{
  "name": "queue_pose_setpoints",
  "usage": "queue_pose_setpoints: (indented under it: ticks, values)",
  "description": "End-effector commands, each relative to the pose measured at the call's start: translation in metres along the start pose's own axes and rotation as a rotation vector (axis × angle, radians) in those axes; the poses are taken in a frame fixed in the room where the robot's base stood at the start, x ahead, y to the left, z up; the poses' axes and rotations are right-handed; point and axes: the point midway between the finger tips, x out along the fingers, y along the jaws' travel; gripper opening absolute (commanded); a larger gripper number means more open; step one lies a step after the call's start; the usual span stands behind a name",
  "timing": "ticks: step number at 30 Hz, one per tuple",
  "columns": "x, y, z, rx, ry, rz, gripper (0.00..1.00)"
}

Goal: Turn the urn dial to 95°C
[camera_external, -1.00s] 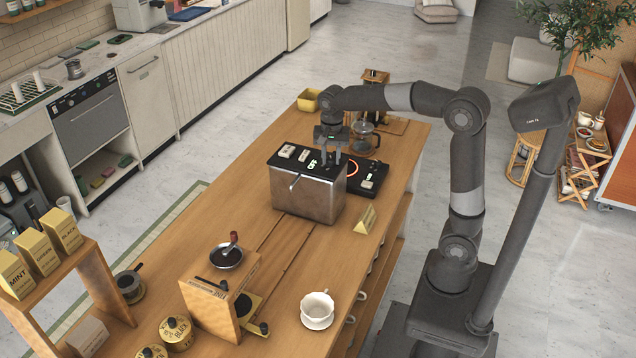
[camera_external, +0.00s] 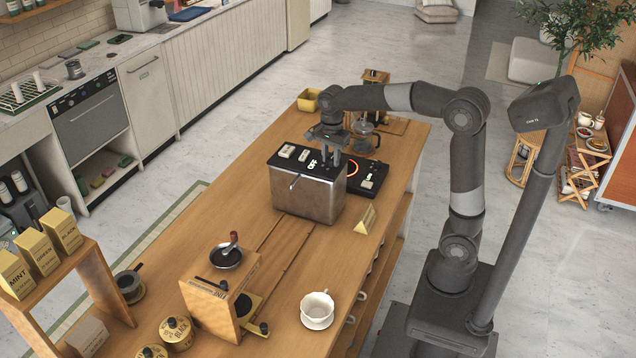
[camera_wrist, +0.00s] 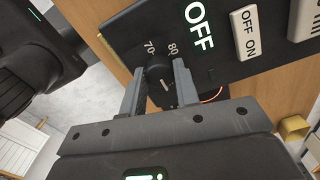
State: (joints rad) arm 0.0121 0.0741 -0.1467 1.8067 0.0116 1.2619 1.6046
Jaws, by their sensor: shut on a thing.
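The urn (camera_external: 307,197) is a metal box with a black top and stands on the wooden counter. Its black top panel also shows in the wrist view (camera_wrist: 213,62). The dial (camera_wrist: 160,87) is a dark round knob with a white mark, with the printed numbers 70 and 80 beside it. The other scale numbers are hidden or out of view. A display (camera_wrist: 198,26) reads OFF. My gripper (camera_wrist: 159,84) is shut on the dial, one finger on each side. In the external view my gripper (camera_external: 331,156) points down over the urn's top, and the dial is hidden.
An OFF/ON switch (camera_wrist: 246,32) sits beside the display. Behind the urn are a hot plate with a glowing red ring (camera_external: 352,169) and a glass pot (camera_external: 365,137). A small tan sign (camera_external: 366,219) stands near the urn's right front. A white cup (camera_external: 317,309) sits nearer the camera.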

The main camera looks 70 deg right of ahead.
Motion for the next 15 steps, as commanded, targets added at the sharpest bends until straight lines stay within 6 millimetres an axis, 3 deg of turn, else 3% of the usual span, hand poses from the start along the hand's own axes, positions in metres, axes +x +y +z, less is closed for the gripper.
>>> queue_pose_setpoints:
  ticks: [10,11,15]
  values:
    - [-0.0010,-0.0005,-0.0005,0.002,0.001,-0.003,0.06]
    - [-0.0010,-0.0005,-0.0005,0.002,0.001,-0.003,0.29]
    - [-0.0007,-0.0004,-0.0004,0.002,0.001,-0.002,0.41]
